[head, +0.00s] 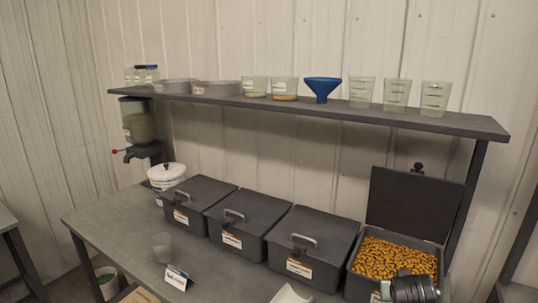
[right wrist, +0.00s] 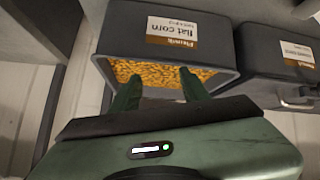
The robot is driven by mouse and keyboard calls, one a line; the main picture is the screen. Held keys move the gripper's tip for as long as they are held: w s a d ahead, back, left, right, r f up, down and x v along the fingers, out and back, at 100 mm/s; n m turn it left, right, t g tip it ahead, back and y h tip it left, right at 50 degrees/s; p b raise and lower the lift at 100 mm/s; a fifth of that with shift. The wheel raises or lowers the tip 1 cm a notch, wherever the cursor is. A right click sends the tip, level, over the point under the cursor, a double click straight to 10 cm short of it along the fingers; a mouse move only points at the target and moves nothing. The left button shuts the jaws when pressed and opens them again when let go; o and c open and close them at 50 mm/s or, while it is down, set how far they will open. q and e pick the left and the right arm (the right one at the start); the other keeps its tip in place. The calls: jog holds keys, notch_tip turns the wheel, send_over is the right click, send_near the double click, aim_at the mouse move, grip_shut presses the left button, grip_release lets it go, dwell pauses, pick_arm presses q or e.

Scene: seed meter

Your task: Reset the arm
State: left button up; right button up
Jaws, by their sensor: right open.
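My right gripper (right wrist: 160,76) shows in the right wrist view with its two green fingers apart and nothing between them. The fingertips overlap the picture of the open bin of corn (right wrist: 225,55); whether they reach inside it I cannot tell. In the head view the bin (head: 398,238) stands at the right end of the table with its lid (head: 415,203) raised behind it. A dark part of my right arm (head: 412,289) shows at the bin's front right corner. My left gripper is in neither view.
Closed lidded bins (head: 312,240) stand in a row left of the open one. A white bucket (head: 166,177) and a seed meter (head: 140,125) are at the left. A shelf (head: 300,106) with cups, pans and a blue funnel (head: 322,88) runs above. A cup (head: 162,246) stands on the table.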

jog(key=s+a+f, duration=0.2)
jog(key=s+f, duration=0.1)
jog(key=s, duration=0.2)
jog(key=s+a+f+n+g+y, duration=0.1)
jog(key=s+a+f, duration=0.1)
jog(key=s, duration=0.3)
jog(key=s+a+f+n+g+y, duration=0.1)
jog(key=s+a+f, duration=0.1)
jog(key=s+f, duration=0.3)
jog(key=shift+s+a, duration=0.3)
jog(key=shift+s, duration=0.3)
jog(key=s+a+f+n+g+y, duration=0.1)
jog(key=s+a, duration=0.3)
jog(key=s, duration=0.6)
jog(key=s+a+f+n+g+y, duration=0.15)
jog(key=s+a, duration=0.25)
jog(key=s, duration=0.6)
notch_tip(320, 180, down, 31)
jog(key=s+g+b, duration=0.2)
jog(key=b, duration=0.2)
jog(key=s+d+f+b, duration=0.1)
jog(key=s+f, duration=0.7)
jog(key=s+d+f+b, duration=0.1)
jog(key=s+d+f, duration=0.1)
jog(key=s+f, duration=0.5)
notch_tip(320, 180, down, 2)
jog(key=shift+s+d+g, duration=0.25)
jog(key=shift+s+g, duration=0.15)
jog(key=shift+g, duration=0.05)
